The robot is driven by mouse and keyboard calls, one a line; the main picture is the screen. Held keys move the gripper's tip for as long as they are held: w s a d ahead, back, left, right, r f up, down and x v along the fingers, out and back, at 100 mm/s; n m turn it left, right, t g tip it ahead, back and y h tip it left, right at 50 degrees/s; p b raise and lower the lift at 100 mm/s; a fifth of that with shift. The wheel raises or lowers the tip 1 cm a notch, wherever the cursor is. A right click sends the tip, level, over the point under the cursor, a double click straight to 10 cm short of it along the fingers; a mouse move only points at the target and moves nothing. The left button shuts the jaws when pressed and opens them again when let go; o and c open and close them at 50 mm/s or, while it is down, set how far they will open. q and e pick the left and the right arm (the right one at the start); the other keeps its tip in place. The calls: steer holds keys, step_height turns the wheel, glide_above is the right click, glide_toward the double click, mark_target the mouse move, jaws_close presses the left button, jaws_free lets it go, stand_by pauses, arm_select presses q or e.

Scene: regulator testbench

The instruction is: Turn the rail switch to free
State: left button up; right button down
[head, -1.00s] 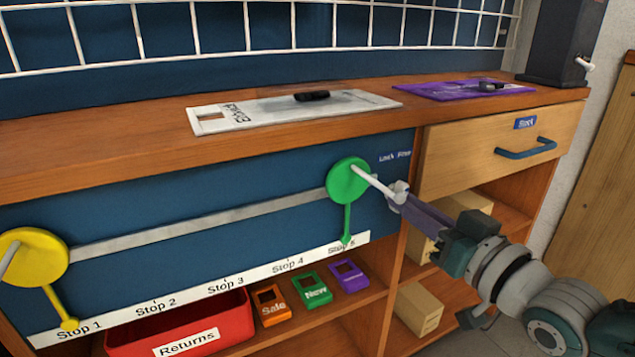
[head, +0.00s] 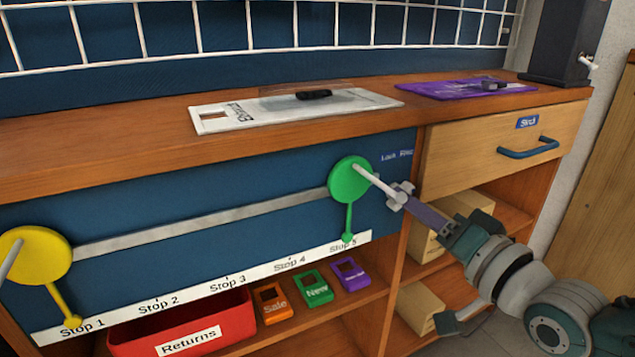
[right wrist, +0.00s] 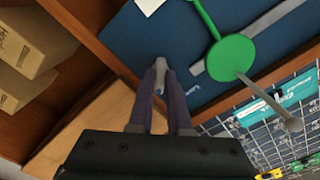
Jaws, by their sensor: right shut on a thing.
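The rail switch (head: 399,194) is a small grey knob on the blue front panel, right of the green disc, under a small label (head: 397,155) reading Lock and Free. My right gripper (head: 410,201) reaches it from the right, its purple fingers shut on the knob. In the right wrist view the grey switch (right wrist: 160,66) sits between the two fingertips (right wrist: 160,78). The fingers hide part of the switch, so I cannot tell which word it points to. My left gripper is not in view.
The green disc (head: 349,180) with a white handle sits close left of my gripper, at the rail's (head: 200,222) right end, its pointer down at Stop 5. A yellow disc (head: 35,254) is at Stop 1. The drawer (head: 500,150) and shelf boxes (head: 422,307) are near my arm.

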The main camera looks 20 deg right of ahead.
stand_by(0.4)
steer(key=c, duration=0.9)
jaws_free()
steer(key=shift+o, duration=0.2)
steer(key=s+p, duration=0.3)
steer(key=s, duration=0.7)
steer(key=shift+d+p, duration=0.3)
steer(key=shift+d, duration=0.1)
steer(key=shift+a, duration=0.1)
